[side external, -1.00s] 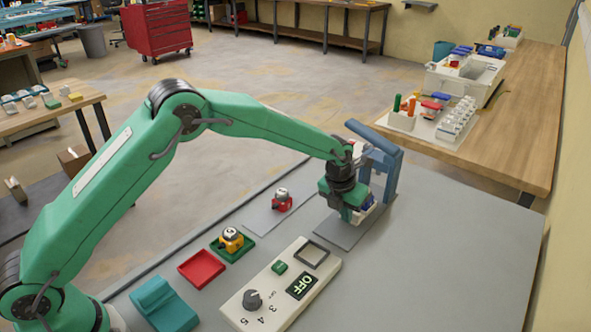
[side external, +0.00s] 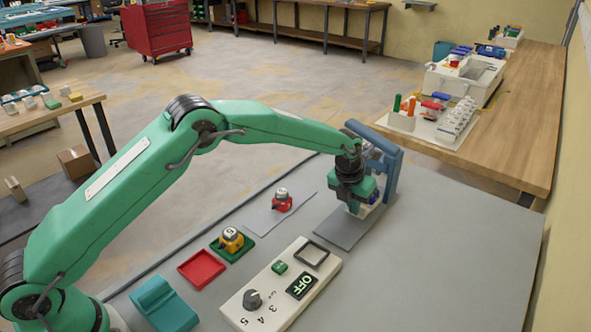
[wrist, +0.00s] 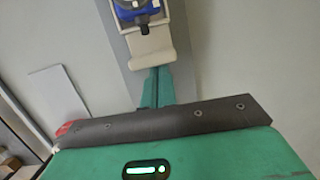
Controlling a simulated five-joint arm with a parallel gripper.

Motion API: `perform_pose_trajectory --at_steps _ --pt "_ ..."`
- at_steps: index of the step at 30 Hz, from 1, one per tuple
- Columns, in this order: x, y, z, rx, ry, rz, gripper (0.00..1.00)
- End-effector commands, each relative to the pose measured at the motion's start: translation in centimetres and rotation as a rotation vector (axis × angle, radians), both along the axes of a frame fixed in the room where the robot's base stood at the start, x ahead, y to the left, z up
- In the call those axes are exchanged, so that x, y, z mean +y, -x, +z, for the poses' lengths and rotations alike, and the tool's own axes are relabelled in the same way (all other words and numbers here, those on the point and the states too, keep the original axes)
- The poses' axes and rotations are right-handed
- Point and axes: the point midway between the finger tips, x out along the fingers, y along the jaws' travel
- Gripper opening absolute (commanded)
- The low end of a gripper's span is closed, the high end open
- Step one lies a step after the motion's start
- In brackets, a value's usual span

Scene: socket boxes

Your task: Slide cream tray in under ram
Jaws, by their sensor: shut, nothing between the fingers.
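The cream tray (wrist: 150,43) is in the wrist view at the top, on the grey base plate, with a blue-and-grey piece (wrist: 138,10) in it. In the side view only a little of the tray (side external: 374,209) shows beyond my gripper. My gripper (wrist: 157,72) is shut and empty, its teal fingertips right at the tray's near edge; I cannot tell if they touch. In the side view my gripper (side external: 354,206) is low over the plate, before the blue press frame (side external: 391,172). The ram is hidden behind my wrist.
A red block with a knob (side external: 282,201) stands on a grey sheet left of the press. A yellow one (side external: 231,239) sits in a green tray beside an empty red tray (side external: 201,268). A control box (side external: 285,285) reading OFF is in front. The bench right is clear.

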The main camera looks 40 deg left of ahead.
Motion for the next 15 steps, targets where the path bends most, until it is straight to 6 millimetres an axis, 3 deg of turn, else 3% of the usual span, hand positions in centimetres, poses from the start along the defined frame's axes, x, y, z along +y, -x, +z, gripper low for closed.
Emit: perform_pose_trajectory --at_steps 15 --pt "0.06 -0.61 0.01 -0.001 -0.001 0.001 0.0"
